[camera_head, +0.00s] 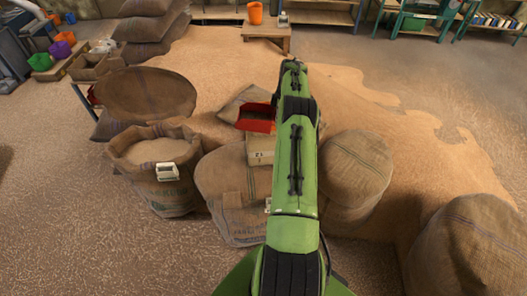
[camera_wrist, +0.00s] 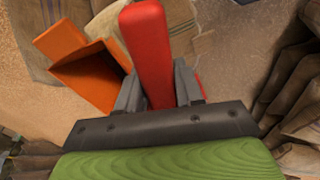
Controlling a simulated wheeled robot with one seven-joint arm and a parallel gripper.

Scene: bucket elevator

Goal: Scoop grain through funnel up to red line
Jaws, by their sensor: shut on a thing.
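In the wrist view, my gripper (camera_wrist: 160,88) is shut on a thick red handle (camera_wrist: 150,45). What the handle belongs to is mostly hidden behind the gripper. An angular orange open piece (camera_wrist: 88,72) shows left of the handle; I cannot tell whether it is a funnel. In the head view, a red open scoop-like piece (camera_head: 256,117) is beside my green arm, above a pale box (camera_head: 260,150) with a marking. My gripper is hidden by the arm there. Grain (camera_head: 155,151) fills an open sack (camera_head: 170,190) at left. No red fill line can be made out.
Full sacks stand close around the arm, one right (camera_head: 355,170) and one at lower right (camera_head: 470,245). Loose grain (camera_head: 225,55) covers the floor behind. Open floor lies at lower left.

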